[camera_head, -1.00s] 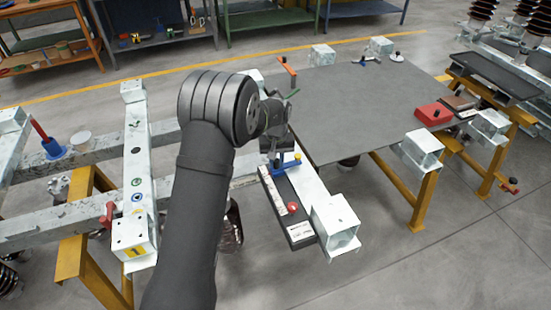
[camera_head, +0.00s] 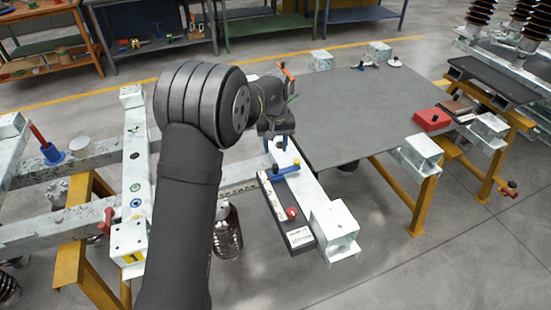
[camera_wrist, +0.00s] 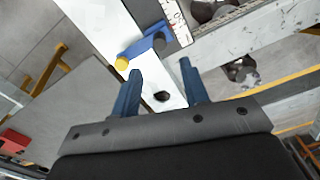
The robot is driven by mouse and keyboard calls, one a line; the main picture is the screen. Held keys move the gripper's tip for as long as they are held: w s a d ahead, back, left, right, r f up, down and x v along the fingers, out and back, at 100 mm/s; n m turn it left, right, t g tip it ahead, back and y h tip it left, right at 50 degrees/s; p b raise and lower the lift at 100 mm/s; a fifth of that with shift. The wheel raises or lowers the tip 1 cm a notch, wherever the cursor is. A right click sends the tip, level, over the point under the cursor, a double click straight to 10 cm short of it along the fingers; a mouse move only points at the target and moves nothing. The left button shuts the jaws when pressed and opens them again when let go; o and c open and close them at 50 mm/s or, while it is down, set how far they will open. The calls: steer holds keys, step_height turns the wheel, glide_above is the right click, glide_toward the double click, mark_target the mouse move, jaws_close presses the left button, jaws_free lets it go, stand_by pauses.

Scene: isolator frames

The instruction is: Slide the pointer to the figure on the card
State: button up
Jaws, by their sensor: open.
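The pointer (camera_head: 285,171) is a blue slider with a yellow end. It sits across the dark box with the white scale strip (camera_head: 279,194), near the strip's far end. The white card (camera_head: 299,236) is at the box's near end; its figure is too small to read. My gripper (camera_head: 277,144) is open and empty, beyond the pointer and above the pale beam. In the wrist view, the pointer (camera_wrist: 150,45) lies just ahead of my blue fingertips (camera_wrist: 160,70), apart from them. Part of the scale strip (camera_wrist: 178,18) shows beyond it.
A red knob (camera_head: 291,213) stands on the box between pointer and card. The pale beam (camera_head: 308,190) runs alongside, ending in a square block (camera_head: 335,225). A large grey plate (camera_head: 360,110) lies to the right. A dark hole (camera_wrist: 161,96) shows in the beam between my fingers.

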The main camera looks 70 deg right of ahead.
step_height(320, 180, up, 8)
glide_above(275, 165)
steer(key=shift+s+d, duration=0.1)
stand_by(0.3)
step_height(275, 165, down, 18)
steer(key=shift+r, duration=0.2)
stand_by(0.4)
